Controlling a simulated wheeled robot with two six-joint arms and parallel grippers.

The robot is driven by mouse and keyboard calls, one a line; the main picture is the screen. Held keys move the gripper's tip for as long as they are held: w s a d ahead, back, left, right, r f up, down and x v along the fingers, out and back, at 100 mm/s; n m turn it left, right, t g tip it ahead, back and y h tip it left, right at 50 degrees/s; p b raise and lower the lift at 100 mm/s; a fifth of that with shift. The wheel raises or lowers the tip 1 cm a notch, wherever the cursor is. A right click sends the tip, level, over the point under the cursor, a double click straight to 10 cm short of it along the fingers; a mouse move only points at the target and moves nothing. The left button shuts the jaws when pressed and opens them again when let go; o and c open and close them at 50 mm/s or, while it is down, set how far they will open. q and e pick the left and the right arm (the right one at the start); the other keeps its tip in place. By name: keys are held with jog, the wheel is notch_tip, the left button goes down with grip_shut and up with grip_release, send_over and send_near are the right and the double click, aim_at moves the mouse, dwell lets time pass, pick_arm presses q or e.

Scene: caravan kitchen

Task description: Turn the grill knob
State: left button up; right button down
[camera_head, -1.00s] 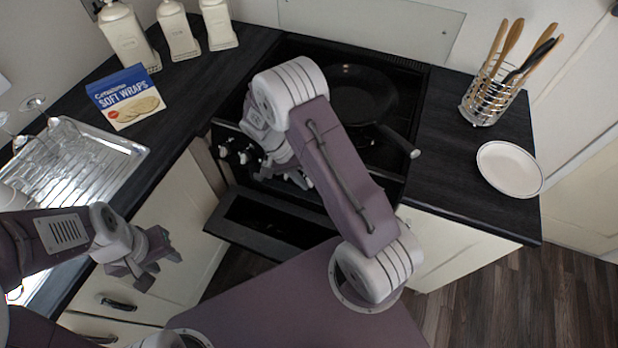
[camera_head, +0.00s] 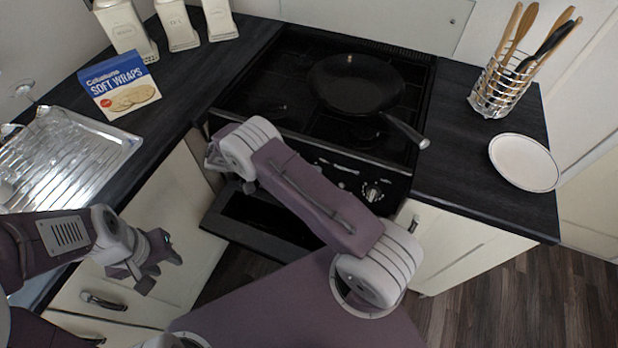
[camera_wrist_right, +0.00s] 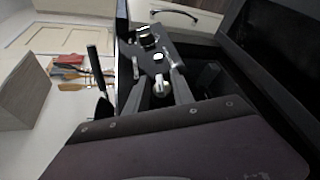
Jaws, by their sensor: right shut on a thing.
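The black cooker's front panel (camera_head: 400,184) carries silver knobs, one of which (camera_head: 372,190) shows at its right end. My right arm covers the panel's left part. In the right wrist view my right gripper (camera_wrist_right: 160,74) has one finger on each side of a small silver knob (camera_wrist_right: 162,88) and is shut on it. I cannot read which knob this is. Another silver knob (camera_wrist_right: 147,37) stands farther along the panel. My left gripper (camera_head: 158,266) is open and empty, in front of the cream cupboards at the left.
A frying pan (camera_head: 350,82) sits on the hob, its handle over the front edge. The oven door (camera_head: 225,226) below the panel is open. A soft wraps box (camera_head: 118,88), a white plate (camera_head: 524,162) and a utensil rack (camera_head: 497,92) stand on the worktop.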

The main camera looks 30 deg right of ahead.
jog(key=shift+n+h+b, duration=0.45)
jog(key=shift+n+h, duration=0.05)
dwell(0.3)
jog(key=c, duration=1.1)
grip_release()
